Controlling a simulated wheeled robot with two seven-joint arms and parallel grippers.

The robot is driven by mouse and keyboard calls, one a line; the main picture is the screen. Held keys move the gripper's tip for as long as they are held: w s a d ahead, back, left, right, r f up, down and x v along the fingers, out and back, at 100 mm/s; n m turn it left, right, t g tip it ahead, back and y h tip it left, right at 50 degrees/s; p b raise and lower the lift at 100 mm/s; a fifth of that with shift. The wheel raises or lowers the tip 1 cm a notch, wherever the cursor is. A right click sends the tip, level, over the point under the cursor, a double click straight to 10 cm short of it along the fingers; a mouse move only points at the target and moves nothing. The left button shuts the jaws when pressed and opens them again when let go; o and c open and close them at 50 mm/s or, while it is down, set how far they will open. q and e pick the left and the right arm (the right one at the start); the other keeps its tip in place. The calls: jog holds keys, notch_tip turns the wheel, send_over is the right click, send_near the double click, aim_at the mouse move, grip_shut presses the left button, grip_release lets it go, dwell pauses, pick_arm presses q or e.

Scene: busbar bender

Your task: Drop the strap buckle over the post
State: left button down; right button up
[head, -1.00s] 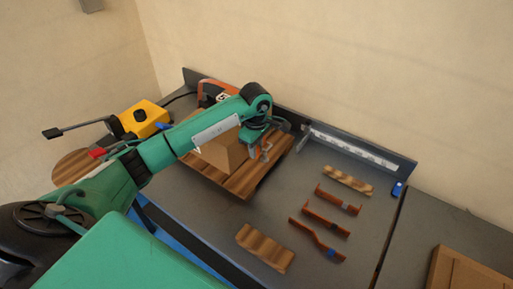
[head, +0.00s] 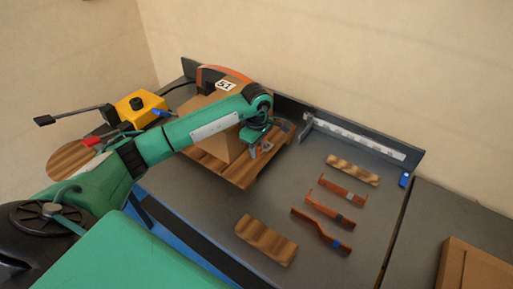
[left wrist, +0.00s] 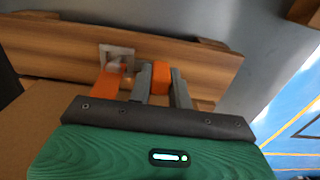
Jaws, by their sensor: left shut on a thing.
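My left gripper (head: 262,148) is at the right side of the cardboard box (head: 220,146), low over the wooden pallet (head: 238,177). In the left wrist view its two grey fingers (left wrist: 161,80) are shut on a small orange piece, seemingly the strap buckle (left wrist: 161,76). A metal plate with a small post (left wrist: 117,56) is fixed to the wooden board, left of the fingers. An orange strap part (left wrist: 107,83) lies just below that plate. The held piece is beside the post, apart from it in the picture. The buckle's opening is hidden. My right gripper is out of view.
An orange strap (head: 229,72) arches over the far side of the box, near a label reading 51. A yellow device (head: 140,106) stands at left. Several copper bars (head: 330,209) and wooden blocks (head: 266,240) lie on the grey bench to the right.

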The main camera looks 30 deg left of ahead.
pick_arm(q)
jog(key=shift+f, duration=0.15)
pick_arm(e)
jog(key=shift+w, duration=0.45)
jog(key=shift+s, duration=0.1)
pick_arm(q)
jog(key=c, duration=1.4)
grip_release()
jog(key=shift+o, duration=1)
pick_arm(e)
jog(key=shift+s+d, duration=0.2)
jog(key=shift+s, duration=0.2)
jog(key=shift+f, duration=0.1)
pick_arm(q)
notch_tip(320, 180, up, 14)
jog(key=b, duration=0.2)
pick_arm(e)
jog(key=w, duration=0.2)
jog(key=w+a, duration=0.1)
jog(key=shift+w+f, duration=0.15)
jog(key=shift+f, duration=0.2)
